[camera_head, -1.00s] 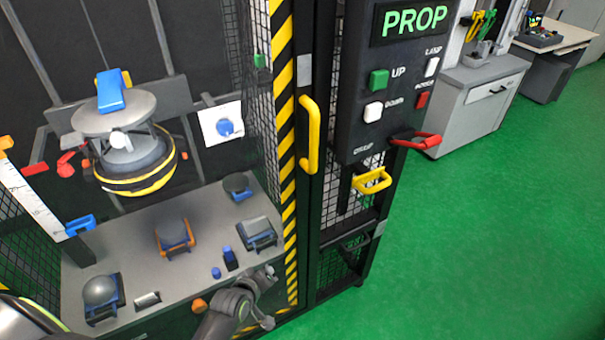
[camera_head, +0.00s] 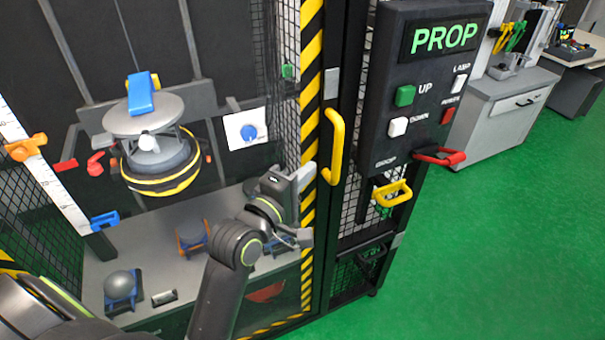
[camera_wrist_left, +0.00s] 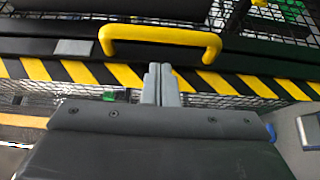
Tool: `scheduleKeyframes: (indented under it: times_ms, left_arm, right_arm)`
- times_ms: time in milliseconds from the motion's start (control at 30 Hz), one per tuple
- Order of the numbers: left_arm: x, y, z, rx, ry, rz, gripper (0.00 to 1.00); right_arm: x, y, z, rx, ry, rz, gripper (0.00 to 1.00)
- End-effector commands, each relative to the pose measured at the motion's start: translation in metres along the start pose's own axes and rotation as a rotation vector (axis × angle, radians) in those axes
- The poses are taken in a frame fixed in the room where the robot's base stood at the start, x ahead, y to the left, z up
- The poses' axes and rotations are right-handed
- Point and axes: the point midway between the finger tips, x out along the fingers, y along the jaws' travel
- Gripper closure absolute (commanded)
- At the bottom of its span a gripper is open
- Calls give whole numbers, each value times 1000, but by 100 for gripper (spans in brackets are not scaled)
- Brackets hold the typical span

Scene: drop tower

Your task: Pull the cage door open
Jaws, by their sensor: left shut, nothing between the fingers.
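The yellow handle (camera_head: 334,147) is an upright bar on a black frame of the cage, just right of the yellow-black striped post (camera_head: 311,85). In the left wrist view the handle (camera_wrist_left: 160,37) lies across the top, beyond the striped strip (camera_wrist_left: 215,82). My left gripper (camera_head: 305,176) is in front of the striped post, left of the handle's lower end. Its fingertips (camera_wrist_left: 160,72) are together and empty, pointing toward the handle with a visible gap in the picture. Whether the cage door stands slightly ajar, I cannot tell. My right gripper is not in view.
A black control panel (camera_head: 425,70) with buttons, a red lever (camera_head: 440,157) and a yellow handle bar (camera_head: 391,193) is right of the door handle. Inside the cage is a round carriage (camera_head: 160,165) above a grey deck (camera_head: 160,262). Green floor (camera_head: 490,260) is clear at right.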

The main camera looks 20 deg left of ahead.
Motion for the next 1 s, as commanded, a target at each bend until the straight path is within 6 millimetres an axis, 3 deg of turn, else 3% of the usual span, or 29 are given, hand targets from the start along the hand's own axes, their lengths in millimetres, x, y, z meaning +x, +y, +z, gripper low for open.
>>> scheduleKeyframes:
  times_ms: [200, 400, 1000]
  left_arm:
    - [39, 1, 0, 1, 0, -1, 100]
    - [60, 0, 0, 1, 1, -2, 100]
    - [66, 0, -1, 2, 2, -2, 100]
  right_arm:
    - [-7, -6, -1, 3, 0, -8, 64]
    - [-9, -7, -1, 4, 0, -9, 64]
    - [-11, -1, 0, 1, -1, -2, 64]
